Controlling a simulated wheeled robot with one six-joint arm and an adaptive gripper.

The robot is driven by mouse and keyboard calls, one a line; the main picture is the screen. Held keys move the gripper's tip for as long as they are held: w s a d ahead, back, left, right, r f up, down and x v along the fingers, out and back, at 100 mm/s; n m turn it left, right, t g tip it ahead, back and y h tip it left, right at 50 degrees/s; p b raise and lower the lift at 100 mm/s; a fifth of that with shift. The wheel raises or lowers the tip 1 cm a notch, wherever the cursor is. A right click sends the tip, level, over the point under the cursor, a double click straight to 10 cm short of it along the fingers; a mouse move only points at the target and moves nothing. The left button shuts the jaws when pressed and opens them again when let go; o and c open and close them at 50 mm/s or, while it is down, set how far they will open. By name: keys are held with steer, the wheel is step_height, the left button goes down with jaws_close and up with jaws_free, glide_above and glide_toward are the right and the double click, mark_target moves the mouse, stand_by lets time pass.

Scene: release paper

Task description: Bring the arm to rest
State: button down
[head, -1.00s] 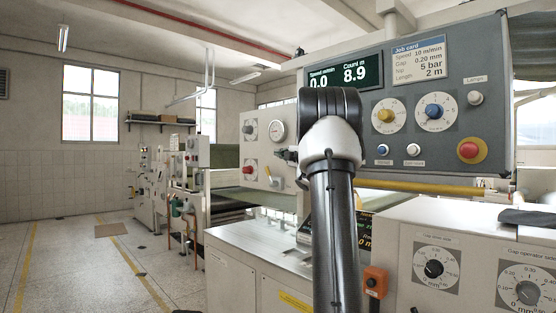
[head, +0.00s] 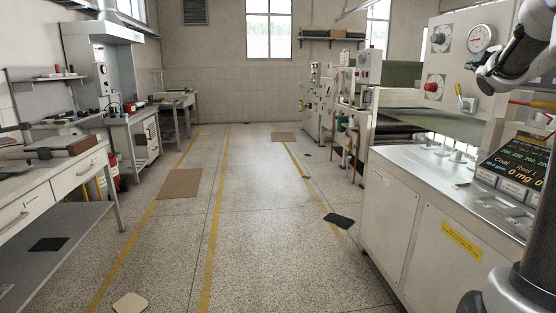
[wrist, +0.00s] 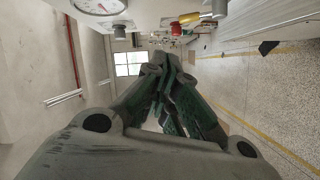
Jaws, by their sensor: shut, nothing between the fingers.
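My gripper (wrist: 165,95) fills the middle of the wrist view, its dark fingers drawn together with nothing held between them. In the head view, part of my arm stands at the right edge, and the gripper (head: 474,67) shows small and dark at its left end, beside the machine's upright panel (head: 455,75). The gap between gripper and panel cannot be told. The wrist view is turned over, with the round gauge (wrist: 98,5) at its top left.
The machine's metal-topped cabinet (head: 400,210) stands at right, with a display (head: 512,160) on it. A workbench (head: 60,180) is at left. The floor aisle (head: 255,200) between is mostly open, with mats (head: 180,184) and a dark piece (head: 339,220) lying on it.

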steer(key=s+a+f+m+g+y, duration=0.1)
steer(key=s+a+f+m+g, duration=0.2)
steer(key=s+a+f, duration=0.5)
steer(key=s+a+f+m+g+y, duration=0.2)
steer(key=s+a+f+m+g, duration=0.2)
steer(key=s+a+f, duration=0.5)
steer(key=s+a+f+m+g+y, duration=0.2)
steer(key=s+a+f+g, duration=0.3)
steer(key=s, duration=1.5)
steer(key=a+f+m, duration=0.1)
steer(key=a+f, duration=0.3)
steer(key=a, duration=0.2)
steer(key=shift+m, duration=0.4)
